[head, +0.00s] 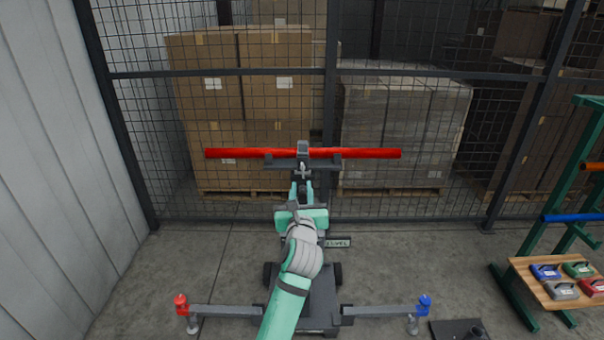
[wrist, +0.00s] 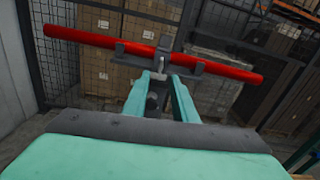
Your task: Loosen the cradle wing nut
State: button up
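A red bar (head: 362,153) lies across a dark grey cradle (head: 275,162), held by a grey clamp (head: 303,148) at its middle. A small pale grey piece just below the clamp looks like the wing nut (head: 303,170); it also shows in the wrist view (wrist: 160,64). My gripper (head: 301,186) points at it from the near side. In the wrist view its two teal fingers (wrist: 160,82) are parted, one on each side of a gap, with the nut just past or between their tips. I cannot tell whether they touch it. A dark part shows low between the fingers.
A mesh fence (head: 250,73) with stacked cartons behind it stands at the back. Outrigger feet with a red knob (head: 181,301) and a blue knob (head: 425,303) spread left and right. A green rack (head: 562,190) with a wooden shelf stands at right.

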aim_at(302, 169)
jog(key=shift+w+d, duration=0.15)
jog(key=shift+w, duration=5.2)
grip_shut()
